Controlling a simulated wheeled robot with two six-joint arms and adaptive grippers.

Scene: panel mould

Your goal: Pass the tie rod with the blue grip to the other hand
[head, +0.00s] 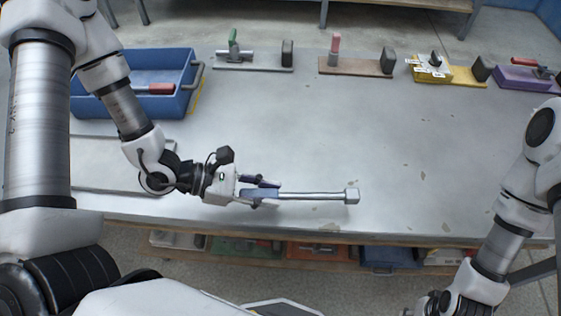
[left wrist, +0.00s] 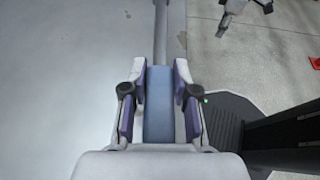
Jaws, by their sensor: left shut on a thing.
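The tie rod (head: 315,196) is a silver bar with a blocky metal end at its right and a blue grip (left wrist: 159,105) at its left. My left gripper (head: 262,193) is shut on the blue grip near the front edge of the table. The rod points right, roughly level with that edge. In the left wrist view the grip lies between the two fingers, and the bar runs away to the top. My right arm (head: 505,235) is at the right; its gripper is only partly seen at the bottom edge (head: 435,305), low and away from the rod.
A blue bin (head: 188,98) with a red-handled thing in it stands at the back left of the grey table (head: 340,130). Several fixtures line the back, including a green-handled one (head: 235,50) and a yellow block (head: 432,72). The middle and right of the table are clear.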

